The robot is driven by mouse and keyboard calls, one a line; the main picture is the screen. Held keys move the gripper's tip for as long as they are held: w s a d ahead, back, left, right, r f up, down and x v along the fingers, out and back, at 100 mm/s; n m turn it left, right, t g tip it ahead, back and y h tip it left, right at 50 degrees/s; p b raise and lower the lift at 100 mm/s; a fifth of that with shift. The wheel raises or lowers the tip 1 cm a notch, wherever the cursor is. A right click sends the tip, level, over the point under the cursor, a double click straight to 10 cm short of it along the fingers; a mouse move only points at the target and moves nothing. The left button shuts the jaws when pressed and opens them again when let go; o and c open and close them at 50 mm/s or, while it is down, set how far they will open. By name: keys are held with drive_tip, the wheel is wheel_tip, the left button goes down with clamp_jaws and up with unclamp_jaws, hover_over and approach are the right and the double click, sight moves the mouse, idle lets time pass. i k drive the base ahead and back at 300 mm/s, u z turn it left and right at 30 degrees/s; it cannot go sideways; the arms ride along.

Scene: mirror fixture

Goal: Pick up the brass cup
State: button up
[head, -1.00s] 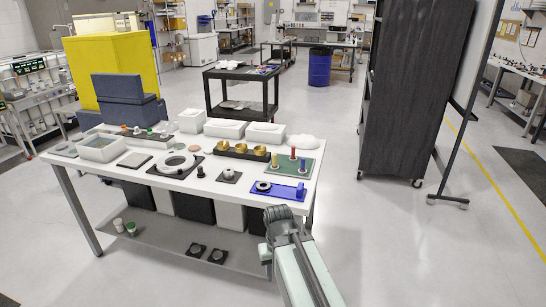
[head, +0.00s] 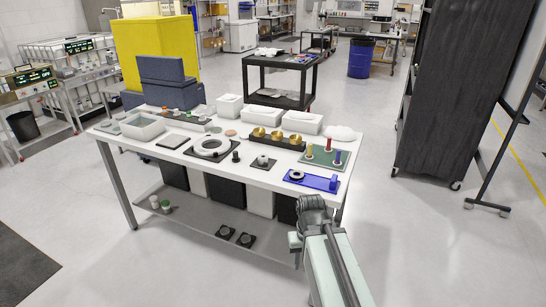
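Brass cups (head: 276,135) stand in a row in a dark holder (head: 262,143) toward the back right of the white table (head: 213,181). They are small, gold and open at the top. Which one the task means I cannot tell. My gripper (head: 303,240) is at the table's front right edge, below and in front of the top, well apart from the cups. Its fingers are too small and turned away to show whether they are open.
A blue fixture (head: 314,181) and a green board with coloured pegs (head: 325,157) lie between my gripper and the cups. A ring fixture (head: 212,147) is left of them, white boxes (head: 301,122) behind. A dark cabinet (head: 455,100) stands at right; floor nearby is clear.

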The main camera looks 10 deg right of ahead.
sight(295, 142)
drive_tip(key=u, duration=0.1)
drive_tip(key=k, duration=0.35)
drive_tip(key=z, duration=0.1)
drive_tip(key=i, duration=1.65)
drive_tip(key=u, duration=0.75)
drive_tip(key=i, duration=0.9)
drive_tip(key=u, duration=0.4)
drive_tip(key=k, duration=0.7)
drive_tip(key=u, duration=0.25)
drive_tip(key=i, duration=0.7)
drive_tip(key=z, duration=0.1)
